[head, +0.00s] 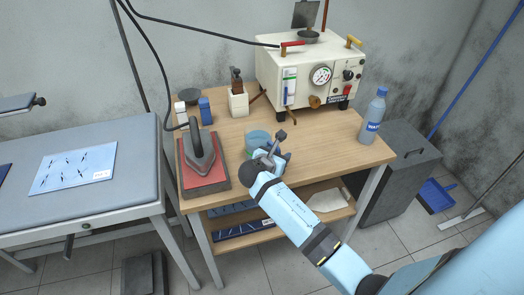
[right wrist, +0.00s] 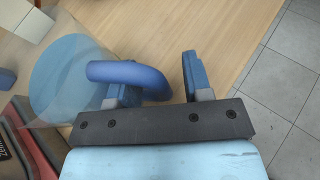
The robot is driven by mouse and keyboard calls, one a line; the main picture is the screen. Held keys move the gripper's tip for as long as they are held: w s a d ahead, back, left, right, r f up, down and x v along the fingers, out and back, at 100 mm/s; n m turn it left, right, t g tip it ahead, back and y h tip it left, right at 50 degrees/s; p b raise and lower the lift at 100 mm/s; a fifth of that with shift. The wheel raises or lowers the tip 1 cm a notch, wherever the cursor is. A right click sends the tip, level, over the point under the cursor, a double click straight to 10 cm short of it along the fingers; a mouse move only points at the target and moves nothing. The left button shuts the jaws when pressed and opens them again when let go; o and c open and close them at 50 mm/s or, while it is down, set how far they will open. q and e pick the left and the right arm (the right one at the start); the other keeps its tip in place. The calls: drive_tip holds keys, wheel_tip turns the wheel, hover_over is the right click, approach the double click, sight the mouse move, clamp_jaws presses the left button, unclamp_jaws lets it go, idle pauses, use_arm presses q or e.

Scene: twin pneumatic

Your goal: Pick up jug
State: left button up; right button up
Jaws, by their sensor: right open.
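The jug is a clear vessel with a blue base or contents (head: 256,139) and stands on the wooden table's front part. In the right wrist view the clear jug (right wrist: 68,75) is at the left, and its thick blue handle (right wrist: 125,72) reaches toward my gripper. My right gripper (head: 277,150) is at the jug's right side and hides part of it. In the wrist view the gripper (right wrist: 160,80) is open, and the handle's outer end shows between the fingers, overlapping the left one. I cannot tell whether they touch. My left gripper is not in view.
An iron (head: 199,150) on a red pad stands left of the jug. A white machine with gauge (head: 312,76) stands behind, and a water bottle (head: 374,115) at the right edge. A bottle in a white holder (head: 238,98) is behind the jug. The table's right middle (head: 330,140) is clear.

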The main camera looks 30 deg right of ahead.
drive_tip(key=shift+w+d+f, duration=0.25)
drive_tip(key=shift+d+f, duration=0.05)
drive_tip(key=shift+d, duration=0.25)
clamp_jaws()
drive_tip(key=shift+r, duration=0.35)
